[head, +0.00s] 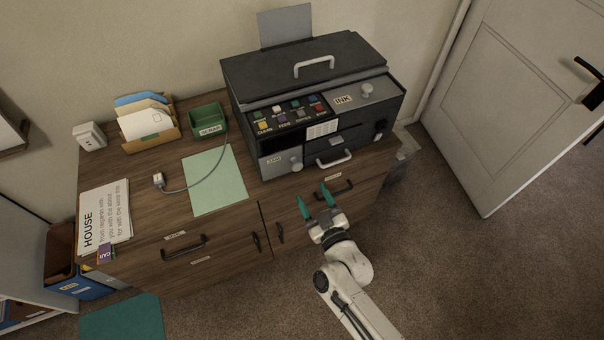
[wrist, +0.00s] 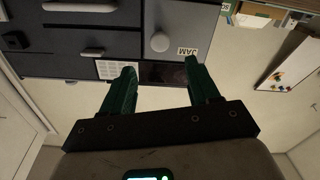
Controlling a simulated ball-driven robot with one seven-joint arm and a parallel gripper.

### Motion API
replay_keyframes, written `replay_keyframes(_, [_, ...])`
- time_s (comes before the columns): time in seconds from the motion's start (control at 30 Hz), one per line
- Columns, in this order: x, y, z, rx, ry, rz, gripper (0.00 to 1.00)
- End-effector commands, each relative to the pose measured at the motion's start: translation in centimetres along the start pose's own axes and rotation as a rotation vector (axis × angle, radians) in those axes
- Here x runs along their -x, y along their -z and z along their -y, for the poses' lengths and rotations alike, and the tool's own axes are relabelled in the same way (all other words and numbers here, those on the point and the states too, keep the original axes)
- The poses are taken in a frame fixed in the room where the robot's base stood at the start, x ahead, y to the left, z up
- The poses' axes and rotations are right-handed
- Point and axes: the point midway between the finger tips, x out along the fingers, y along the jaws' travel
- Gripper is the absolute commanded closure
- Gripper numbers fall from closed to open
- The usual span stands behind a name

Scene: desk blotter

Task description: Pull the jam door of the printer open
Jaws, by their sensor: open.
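The dark printer (head: 350,65) stands on the wooden cabinet. Its jam door (head: 273,166) is a grey panel low on the front left, with a round pale knob (head: 296,166); it looks shut. In the wrist view, which is upside down, the jam door (wrist: 190,25) has a readable JAM label, and its knob (wrist: 160,42) shows between my fingers. My gripper (head: 314,197) has green fingers, open and empty, in front of the cabinet and below the printer front. In the wrist view the gripper (wrist: 161,68) has clear space between its fingertips.
A handled tray front (head: 334,159) sits right of the jam door. The ink lid (head: 358,96) with a knob is above. A green mat (head: 214,180), cable, scrap box (head: 208,120) and HOUSE sheet (head: 104,215) lie left. Drawer handles stick out from the cabinet front.

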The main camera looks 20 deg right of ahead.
Motion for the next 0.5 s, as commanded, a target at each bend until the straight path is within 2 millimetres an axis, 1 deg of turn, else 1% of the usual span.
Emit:
replay_keyframes(0.03, [-1.1, 0.2, 0.0, -0.001, 0.0, -0.003, 0.4])
replay_keyframes(0.1, [-2.4, 0.1, 0.0, 0.0, 0.0, -0.003, 0.4])
replay_keyframes(0.3, [-5.9, 0.0, 0.1, 0.0, 0.001, -0.002, 0.4])
replay_keyframes(0.4, [-7.2, -0.1, 0.0, 0.0, 0.001, -0.001, 0.4])
replay_keyframes(0.5, [-8.2, 0.0, 0.0, 0.0, 0.001, 0.0, 0.4])
